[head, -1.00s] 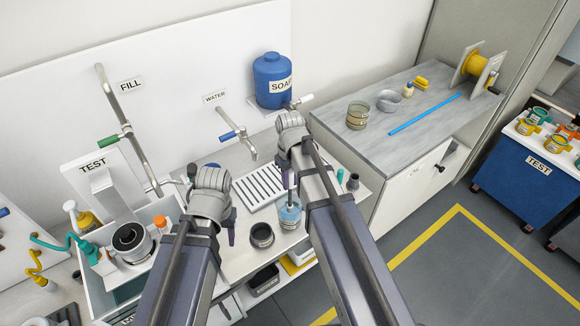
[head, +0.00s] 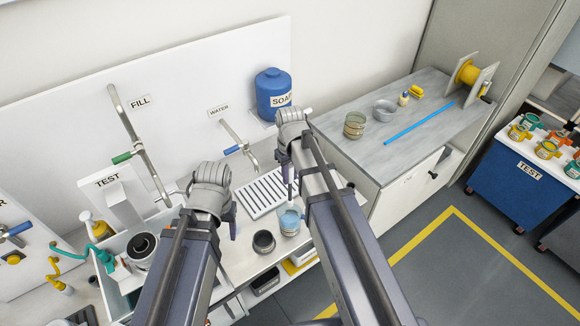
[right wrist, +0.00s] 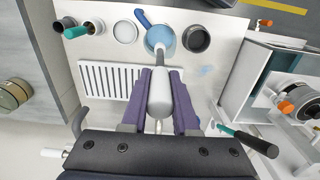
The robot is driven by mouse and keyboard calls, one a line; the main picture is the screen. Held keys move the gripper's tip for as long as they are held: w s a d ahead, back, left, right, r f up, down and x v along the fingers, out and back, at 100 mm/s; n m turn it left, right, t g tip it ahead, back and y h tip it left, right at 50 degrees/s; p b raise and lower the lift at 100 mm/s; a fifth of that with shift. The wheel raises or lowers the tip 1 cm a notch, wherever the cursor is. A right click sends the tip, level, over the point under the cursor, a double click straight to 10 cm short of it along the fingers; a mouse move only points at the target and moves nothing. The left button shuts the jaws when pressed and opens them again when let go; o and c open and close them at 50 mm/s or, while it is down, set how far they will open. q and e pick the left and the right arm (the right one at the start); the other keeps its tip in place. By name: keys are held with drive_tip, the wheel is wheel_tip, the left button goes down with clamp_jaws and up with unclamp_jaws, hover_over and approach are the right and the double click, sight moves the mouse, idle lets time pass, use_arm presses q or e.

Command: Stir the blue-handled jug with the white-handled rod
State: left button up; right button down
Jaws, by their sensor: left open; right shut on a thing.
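The blue-handled jug (head: 290,224) stands upright on the white worktop and holds light blue liquid. It also shows in the right wrist view (right wrist: 172,49), its blue handle pointing up and left. My right gripper (head: 291,184) is above the jug. In the right wrist view my right gripper (right wrist: 160,100) is shut on the white handle of the rod (right wrist: 160,92). The rod's grey shaft reaches into the jug; its tip is hidden. My left gripper (head: 232,222) is open, left of the jug; its fingers are small in view.
A dark cup (head: 264,242) stands close left of the jug. A slotted drain (head: 262,193) lies behind, below the water tap (head: 236,142).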

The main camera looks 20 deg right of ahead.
sight(291, 201)
drive_tip(key=shift+f, duration=0.3)
wheel_tip(291, 201, down, 15)
drive_tip(key=b, duration=1.5)
drive_tip(key=shift+f+b, duration=0.35)
drive_tip(key=shift+b, duration=0.2)
idle(0.5)
drive_tip(key=shift+r, duration=0.2)
drive_tip(key=shift+s, duration=0.15)
idle(0.6)
